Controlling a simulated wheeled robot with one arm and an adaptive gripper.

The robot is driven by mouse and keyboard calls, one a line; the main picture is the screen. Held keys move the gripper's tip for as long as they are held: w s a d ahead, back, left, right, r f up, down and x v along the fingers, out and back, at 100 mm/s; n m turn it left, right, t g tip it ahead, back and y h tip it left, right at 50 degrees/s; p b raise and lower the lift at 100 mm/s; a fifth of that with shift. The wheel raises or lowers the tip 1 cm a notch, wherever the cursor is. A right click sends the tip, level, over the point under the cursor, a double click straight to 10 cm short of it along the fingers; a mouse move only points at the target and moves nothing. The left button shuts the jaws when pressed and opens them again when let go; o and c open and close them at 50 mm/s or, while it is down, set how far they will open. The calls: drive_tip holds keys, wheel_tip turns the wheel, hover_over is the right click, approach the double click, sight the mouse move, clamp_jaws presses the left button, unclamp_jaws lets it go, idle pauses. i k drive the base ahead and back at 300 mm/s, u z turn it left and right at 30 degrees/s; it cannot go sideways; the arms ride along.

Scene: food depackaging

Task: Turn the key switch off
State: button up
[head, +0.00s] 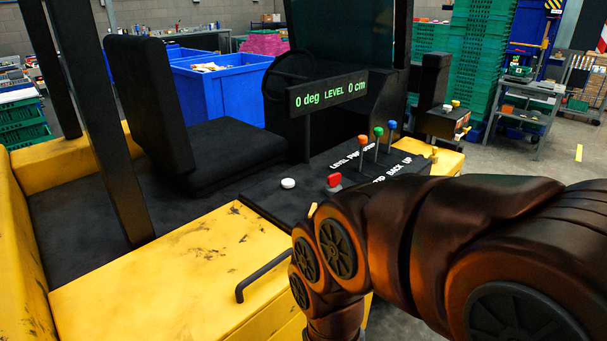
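No part that I can surely call the key switch shows. A red knob (334,181) stands on the black console just above my arm, and I cannot tell whether it is the switch. A small control box (447,124) with white, yellow and orange knobs stands at the right end of the console. My arm crosses the lower right and hides part of the console front. My gripper is not in view; the arm runs out of the picture at the bottom.
Three levers, orange (362,140), green (379,132) and blue (392,126), rise from the console. A display (327,94) reads "0 deg LEVEL 0 cm". A white button (288,183), black seat (220,150), post (112,130) and yellow body with a black handle (262,275) are near.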

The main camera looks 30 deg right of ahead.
sight(329, 191)
drive_tip(key=z, duration=0.85)
drive_tip(key=k, duration=1.2)
drive_tip(key=u, duration=0.7)
drive_tip(key=i, duration=1.15)
drive_tip(key=z, duration=0.3)
